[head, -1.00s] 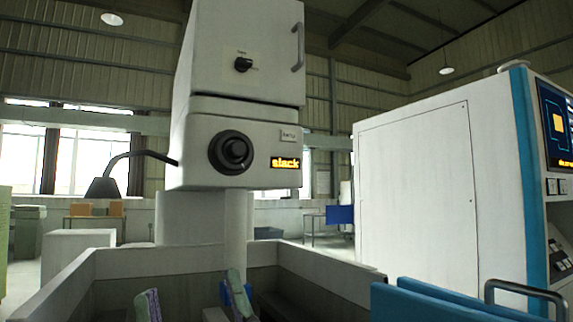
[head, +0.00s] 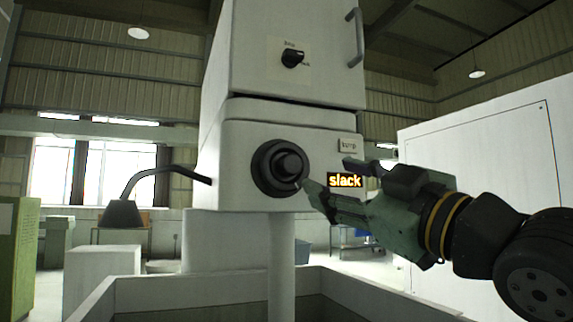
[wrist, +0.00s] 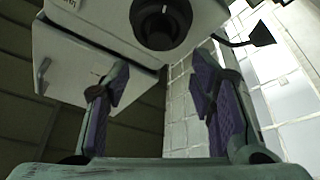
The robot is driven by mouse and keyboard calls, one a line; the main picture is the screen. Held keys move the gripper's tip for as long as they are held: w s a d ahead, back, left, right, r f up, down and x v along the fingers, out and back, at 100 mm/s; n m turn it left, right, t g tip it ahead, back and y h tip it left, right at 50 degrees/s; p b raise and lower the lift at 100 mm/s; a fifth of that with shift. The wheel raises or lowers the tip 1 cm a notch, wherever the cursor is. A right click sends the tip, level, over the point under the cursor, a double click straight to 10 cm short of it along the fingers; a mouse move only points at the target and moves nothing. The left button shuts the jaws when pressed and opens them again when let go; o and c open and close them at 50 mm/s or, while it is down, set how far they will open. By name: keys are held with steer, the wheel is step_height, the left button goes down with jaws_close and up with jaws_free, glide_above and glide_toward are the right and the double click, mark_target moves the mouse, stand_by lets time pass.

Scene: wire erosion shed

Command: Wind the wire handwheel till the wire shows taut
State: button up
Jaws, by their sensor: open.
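The black wire handwheel (head: 280,167) is on the front of the white machine head, with a round knob at its centre. It also shows in the wrist view (wrist: 160,20) at the top, beyond the fingers. The small display (head: 345,180) to its right reads "slack" in orange letters. My gripper (head: 325,178) is in front of the machine head, just right of the handwheel, its fingers pointing left towards it. In the wrist view my gripper (wrist: 160,100) is open and empty, with purple pads on both fingers. I cannot tell whether a fingertip touches the wheel.
A button marked "lamp" (head: 347,146) sits above the display. A rotary switch (head: 293,58) and a door handle (head: 355,38) are higher up. A dark lamp (head: 122,214) on a bent arm sticks out at left. A white cabinet (head: 480,160) stands at right.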

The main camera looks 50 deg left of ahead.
mark_target(293, 164)
steer(key=p+x, duration=0.4)
steer(key=x, duration=0.6)
steer(key=shift+d+r, duration=0.1)
steer(key=shift+a, duration=0.4)
steer(key=c, duration=1.1)
